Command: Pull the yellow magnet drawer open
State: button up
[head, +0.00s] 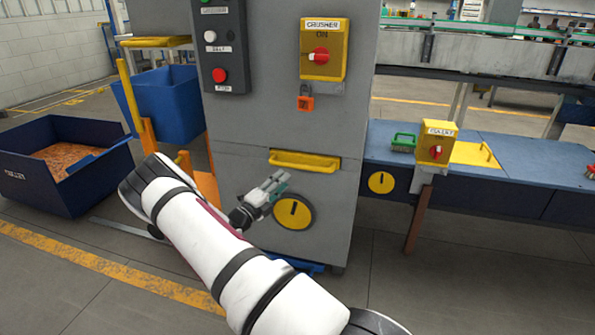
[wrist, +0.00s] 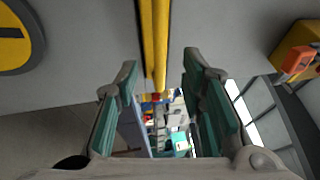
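The yellow drawer handle (head: 305,161) runs across the front of the grey cabinet, and the drawer looks flush with it. In the wrist view the yellow bar (wrist: 154,40) lies in line with the gap between my fingers. My gripper (head: 281,180) is open and empty, just below and left of the handle in the head view. In the wrist view my gripper (wrist: 160,64) has its two green-padded fingers spread apart. I cannot tell whether the bar is within finger reach, and no contact is visible.
A round yellow dial (head: 293,214) sits below the handle. Above are the yellow crusher switch box (head: 323,75) and an orange padlock (head: 305,103). A blue bench (head: 540,160) with a second yellow switch box (head: 436,141) stands right. A dark blue bin (head: 70,190) stands left.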

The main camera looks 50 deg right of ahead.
aim_at(300, 167)
jog(key=d+b, duration=0.1)
jog(key=d, duration=0.2)
jog(key=d+r, duration=0.1)
jog(key=d, duration=0.2)
jog(key=d+b, duration=0.1)
jog(key=d, duration=0.3)
jog(key=shift+s+r+b, duration=0.1)
jog(key=shift+r+b, duration=0.25)
jog(key=shift+r, duration=0.05)
grip_shut()
